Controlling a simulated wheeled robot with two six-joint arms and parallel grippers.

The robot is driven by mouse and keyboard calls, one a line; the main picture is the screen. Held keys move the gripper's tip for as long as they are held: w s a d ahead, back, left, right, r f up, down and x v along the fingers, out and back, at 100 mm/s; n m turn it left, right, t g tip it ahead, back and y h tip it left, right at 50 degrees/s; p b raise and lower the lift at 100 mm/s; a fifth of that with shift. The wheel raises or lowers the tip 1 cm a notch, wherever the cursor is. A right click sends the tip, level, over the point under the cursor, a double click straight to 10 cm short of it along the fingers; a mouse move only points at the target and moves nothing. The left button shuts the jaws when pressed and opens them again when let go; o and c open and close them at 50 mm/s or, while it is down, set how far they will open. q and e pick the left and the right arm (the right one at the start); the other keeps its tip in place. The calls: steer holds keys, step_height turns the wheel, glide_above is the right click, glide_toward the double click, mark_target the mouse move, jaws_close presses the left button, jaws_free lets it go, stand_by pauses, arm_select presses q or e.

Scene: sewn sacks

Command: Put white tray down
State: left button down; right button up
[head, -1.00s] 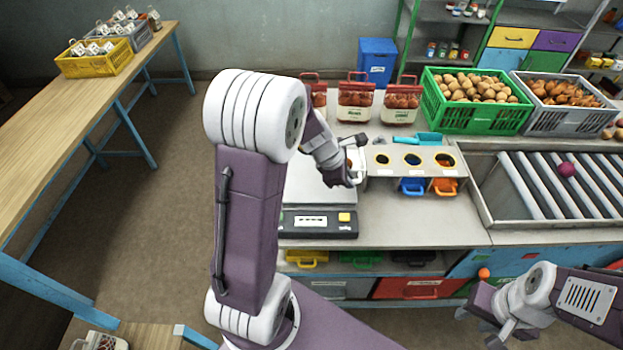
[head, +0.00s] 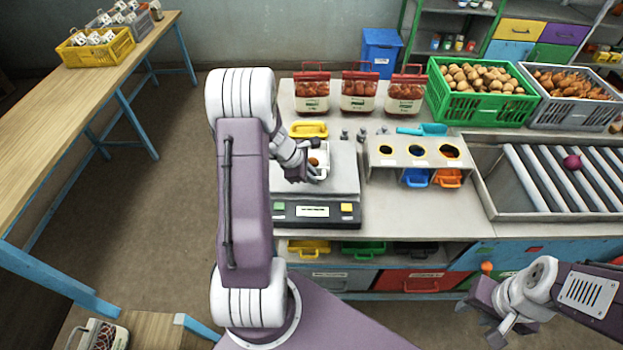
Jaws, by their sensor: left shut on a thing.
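The small white tray (head: 325,154) is in my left gripper (head: 310,168), with a round brown item (head: 314,162) in it. Gripper and tray are over the plate of the scale (head: 342,184), near its upper middle. My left gripper is shut on the tray's near left side and hides part of it. I cannot tell whether the tray touches the plate. My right gripper (head: 493,318) is low at the right, in front of the counter and away from the tray. Its fingers are too unclear to tell open from shut.
A yellow tray (head: 308,129) lies behind the scale, with small metal weights (head: 361,134) beside it. The stand with three holes (head: 416,151) is right of the scale, with blue and orange trays beneath. Filled sacks (head: 359,92) line the back. The counter front right of the scale is clear.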

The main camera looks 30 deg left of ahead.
arm_select(q)
steer(key=shift+w+a+f, duration=0.1)
steer(key=shift+a+f, duration=0.05)
steer(key=shift+f, duration=0.45)
steer(key=c, duration=1.5)
jaws_free()
